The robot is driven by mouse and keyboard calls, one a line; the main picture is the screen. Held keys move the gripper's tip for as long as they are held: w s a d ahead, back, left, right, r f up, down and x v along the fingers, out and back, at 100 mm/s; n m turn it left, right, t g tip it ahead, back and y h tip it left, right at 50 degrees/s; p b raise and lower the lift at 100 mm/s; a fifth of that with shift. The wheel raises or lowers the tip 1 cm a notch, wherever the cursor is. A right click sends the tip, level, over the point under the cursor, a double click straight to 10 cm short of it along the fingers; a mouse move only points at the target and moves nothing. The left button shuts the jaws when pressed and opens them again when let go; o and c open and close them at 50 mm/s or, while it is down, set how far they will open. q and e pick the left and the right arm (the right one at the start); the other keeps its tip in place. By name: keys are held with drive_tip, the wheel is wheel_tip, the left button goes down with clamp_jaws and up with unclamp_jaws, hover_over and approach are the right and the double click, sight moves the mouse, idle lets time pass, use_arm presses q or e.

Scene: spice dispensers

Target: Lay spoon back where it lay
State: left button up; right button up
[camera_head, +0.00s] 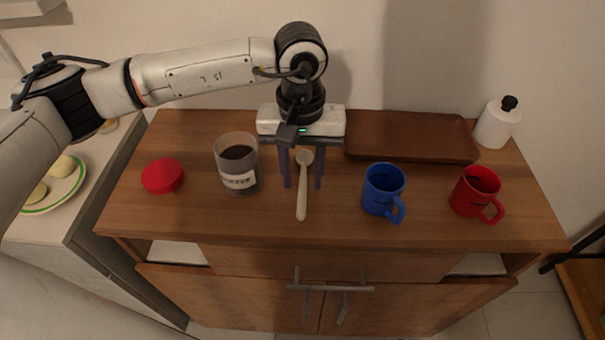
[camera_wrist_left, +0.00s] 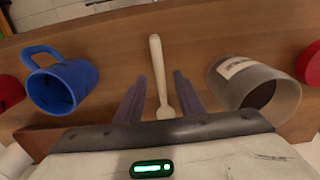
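A pale wooden spoon (camera_head: 303,187) is on the wooden cabinet top, between the clear jar and the blue mug. Its handle points to the front edge and its bowl lies toward the back. My left gripper (camera_head: 303,184) is above it, pointing down, with its two fingers apart on either side of the spoon. In the left wrist view the spoon (camera_wrist_left: 157,75) lies between the open fingers (camera_wrist_left: 157,95), with a gap on both sides, touching neither. My right gripper is not in view.
A clear labelled jar (camera_head: 228,178) with dark contents stands left of the spoon, a red lid (camera_head: 162,176) farther left. A blue mug (camera_head: 377,190) and red mug (camera_head: 469,190) stand right. A brown tray (camera_head: 410,148) and white bottle (camera_head: 490,128) are behind.

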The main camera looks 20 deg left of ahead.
sight(302, 187)
use_arm(q)
wheel_tip(302, 187, up, 10)
drive_tip(key=b, duration=0.1)
drive_tip(key=shift+f, duration=0.1)
idle(0.4)
